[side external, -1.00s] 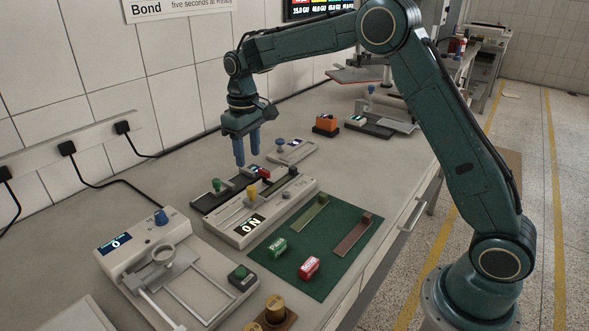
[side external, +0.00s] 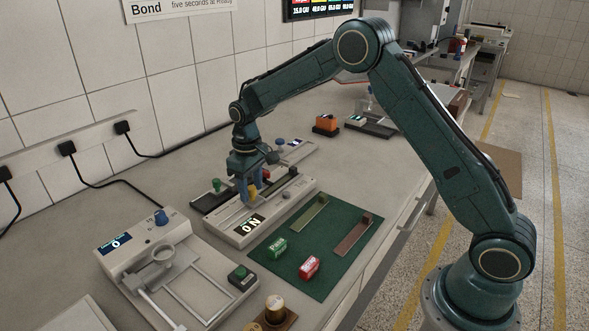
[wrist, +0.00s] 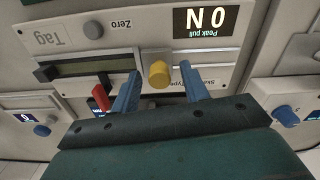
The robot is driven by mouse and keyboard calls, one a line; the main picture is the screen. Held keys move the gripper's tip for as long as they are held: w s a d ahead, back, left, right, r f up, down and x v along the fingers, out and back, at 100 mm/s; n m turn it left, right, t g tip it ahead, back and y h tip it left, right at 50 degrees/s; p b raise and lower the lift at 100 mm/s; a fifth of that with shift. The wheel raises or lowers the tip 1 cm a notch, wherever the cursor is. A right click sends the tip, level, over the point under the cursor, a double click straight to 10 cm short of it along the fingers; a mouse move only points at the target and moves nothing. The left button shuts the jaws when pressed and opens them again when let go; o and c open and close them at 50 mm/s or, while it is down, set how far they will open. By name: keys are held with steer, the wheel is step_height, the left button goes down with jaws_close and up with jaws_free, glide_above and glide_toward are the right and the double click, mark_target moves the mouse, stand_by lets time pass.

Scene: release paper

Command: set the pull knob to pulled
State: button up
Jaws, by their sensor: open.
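My gripper (side external: 256,186) is low over the grey tester panel, open, with its blue fingers on either side of a yellow knob (side external: 252,190). In the wrist view, my gripper's fingertips (wrist: 160,69) show with a gap on each side of the yellow knob (wrist: 159,75). No label in view clearly names the pull knob. The tester's display (wrist: 206,20) reads "0 N", upside down in the wrist view, above the words "Peak pull". A red lever (wrist: 101,97) stands left of the left finger in that view.
A green-knobbed unit (side external: 216,185) stands behind the tester, and a blue knob (side external: 280,142) is farther back. A green mat (side external: 335,250) in front holds small blocks and strips. A white device with a blue dial (side external: 160,217) stands at the left front.

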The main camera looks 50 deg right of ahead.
steer(key=shift+c, duration=0.5)
jaws_close()
steer(key=a, duration=0.8)
steer(key=shift+a, duration=0.35)
steer(key=shift+o, duration=0.5)
jaws_free()
steer(key=shift+d, duration=0.15)
